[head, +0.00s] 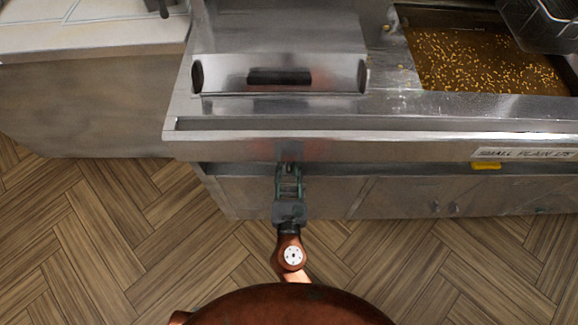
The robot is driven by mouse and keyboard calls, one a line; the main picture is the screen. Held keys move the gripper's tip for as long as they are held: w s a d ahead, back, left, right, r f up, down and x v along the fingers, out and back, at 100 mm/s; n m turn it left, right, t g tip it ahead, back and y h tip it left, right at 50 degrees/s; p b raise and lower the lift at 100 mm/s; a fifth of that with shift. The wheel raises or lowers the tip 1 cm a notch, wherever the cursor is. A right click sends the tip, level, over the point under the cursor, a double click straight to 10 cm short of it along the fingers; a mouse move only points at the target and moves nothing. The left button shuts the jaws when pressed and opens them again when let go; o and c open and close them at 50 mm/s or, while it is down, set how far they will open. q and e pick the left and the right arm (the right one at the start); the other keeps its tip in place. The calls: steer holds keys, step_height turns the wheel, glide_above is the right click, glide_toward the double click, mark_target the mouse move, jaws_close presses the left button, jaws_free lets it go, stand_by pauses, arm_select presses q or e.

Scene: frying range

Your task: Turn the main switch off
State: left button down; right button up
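I cannot make out the main switch in the head view; the front of the frying range (420,145) below its lip is partly hidden by the overhang and my gripper. My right gripper (289,170) points away from me at the range's front, with its tips by the shadowed edge under the steel lip. I cannot tell whether the tips touch anything, or how far apart the fingers are. Nothing is seen held. My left gripper is not in view.
To the right are a fryer vat (480,62) with bits floating in oil and a wire basket (545,22). A yellow tag (486,165) hangs under a label. The wooden floor (90,230) is clear.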

jaws_close()
